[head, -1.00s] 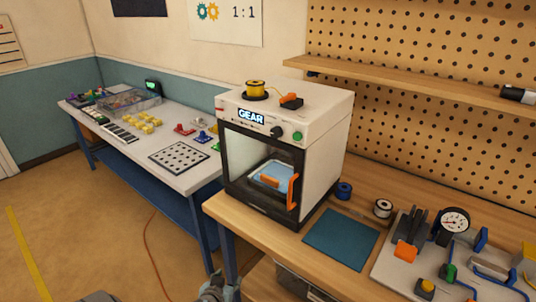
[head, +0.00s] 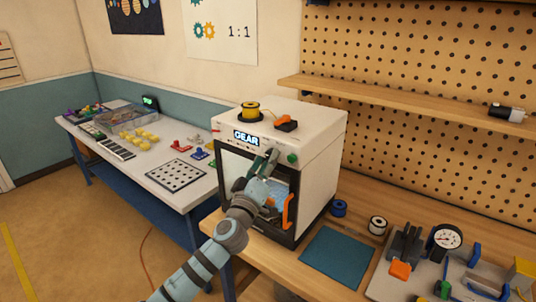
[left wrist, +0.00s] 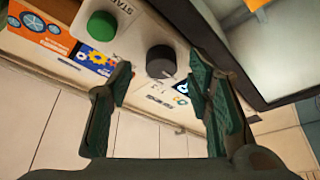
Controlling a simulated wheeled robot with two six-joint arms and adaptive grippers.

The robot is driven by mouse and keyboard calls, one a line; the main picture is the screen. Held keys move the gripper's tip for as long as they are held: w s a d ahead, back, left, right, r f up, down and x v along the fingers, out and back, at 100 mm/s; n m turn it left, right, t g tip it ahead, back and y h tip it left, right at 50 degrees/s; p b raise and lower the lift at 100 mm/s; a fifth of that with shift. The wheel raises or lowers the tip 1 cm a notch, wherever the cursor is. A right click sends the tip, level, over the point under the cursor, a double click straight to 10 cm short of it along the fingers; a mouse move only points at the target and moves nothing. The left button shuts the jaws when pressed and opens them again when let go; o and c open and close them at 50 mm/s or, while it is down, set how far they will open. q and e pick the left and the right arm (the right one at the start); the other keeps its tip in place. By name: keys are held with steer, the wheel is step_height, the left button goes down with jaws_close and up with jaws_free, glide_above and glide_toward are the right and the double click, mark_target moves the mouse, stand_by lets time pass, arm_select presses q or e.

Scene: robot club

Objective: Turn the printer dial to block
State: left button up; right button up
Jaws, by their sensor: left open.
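The white printer (head: 318,165) stands on the wooden bench, its lit display (head: 246,139) reading GEAR. My left gripper (head: 266,161) is open in front of the printer's upper front panel. In the head view it hides the dial. In the left wrist view the dark round dial (left wrist: 161,62) shows between the two spread fingers (left wrist: 158,78), with a gap on both sides. I cannot tell whether the fingertips reach past its face. The green button (left wrist: 101,27) is beside the dial; it also shows in the head view (head: 292,158). My right gripper is not in view.
A yellow spool (head: 250,108) and an orange-and-black item (head: 286,124) sit on the printer. The orange door handle (head: 288,212) is below my gripper. A blue mat (head: 338,256) and a gauge (head: 445,238) lie to the right. A white table (head: 150,172) stands left.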

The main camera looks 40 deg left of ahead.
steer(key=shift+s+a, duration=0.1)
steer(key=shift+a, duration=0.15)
